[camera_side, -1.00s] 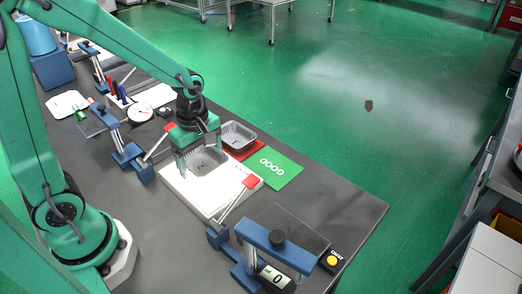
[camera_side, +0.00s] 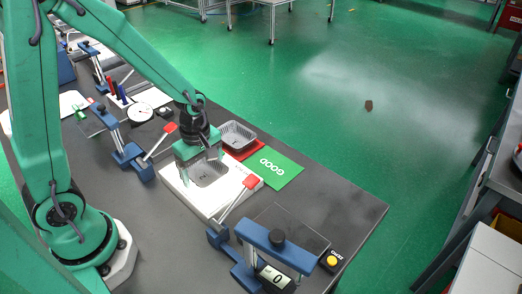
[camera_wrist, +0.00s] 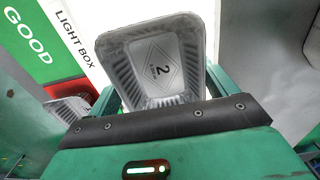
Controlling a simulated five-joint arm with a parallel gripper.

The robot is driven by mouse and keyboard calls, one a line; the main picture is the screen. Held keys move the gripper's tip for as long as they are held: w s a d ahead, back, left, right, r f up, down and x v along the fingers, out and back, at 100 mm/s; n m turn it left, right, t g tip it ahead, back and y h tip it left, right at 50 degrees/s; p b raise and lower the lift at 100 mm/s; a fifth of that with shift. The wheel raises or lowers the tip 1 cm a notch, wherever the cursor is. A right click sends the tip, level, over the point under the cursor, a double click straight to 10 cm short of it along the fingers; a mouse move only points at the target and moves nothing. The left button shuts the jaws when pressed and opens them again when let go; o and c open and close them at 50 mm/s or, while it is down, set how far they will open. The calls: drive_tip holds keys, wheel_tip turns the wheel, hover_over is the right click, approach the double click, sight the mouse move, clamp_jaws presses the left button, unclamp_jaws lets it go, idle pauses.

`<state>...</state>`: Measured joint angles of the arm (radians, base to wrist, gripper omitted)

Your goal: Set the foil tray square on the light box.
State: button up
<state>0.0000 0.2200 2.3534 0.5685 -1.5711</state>
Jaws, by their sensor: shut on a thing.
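The foil tray (camera_side: 210,172) is silver, with ribbed walls and a diamond mark holding a "2" on its floor. It also shows in the wrist view (camera_wrist: 155,58). My gripper (camera_side: 202,168) is shut on the tray, with its fingers on opposite sides. The tray is over the white light box (camera_side: 205,204), towards its far part. I cannot tell whether its underside touches the surface. In the wrist view, the light box (camera_wrist: 85,62) shows its lettering left of the tray. My gripper body hides the tray's near edge there.
A green GOOD card (camera_side: 275,170) lies right of the light box. Another foil tray (camera_side: 238,135) is on a red card (camera_side: 245,152) behind. Blue clamp fixtures with red-tipped levers (camera_side: 250,182) stand close on both sides. A dial gauge (camera_side: 140,113) is at the left.

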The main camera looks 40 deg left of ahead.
sight(203, 176)
drive_tip(key=shift+f, duration=0.4)
drive_tip(key=shift+s+f, duration=0.1)
drive_tip(key=shift+f, duration=0.2)
drive_tip(key=o, duration=0.9)
drive_tip(key=shift+r, duration=0.1)
wheel_tip(203, 176, up, 13)
drive_tip(key=shift+r, duration=0.1)
drive_tip(key=shift+r, duration=0.1)
idle(0.7)
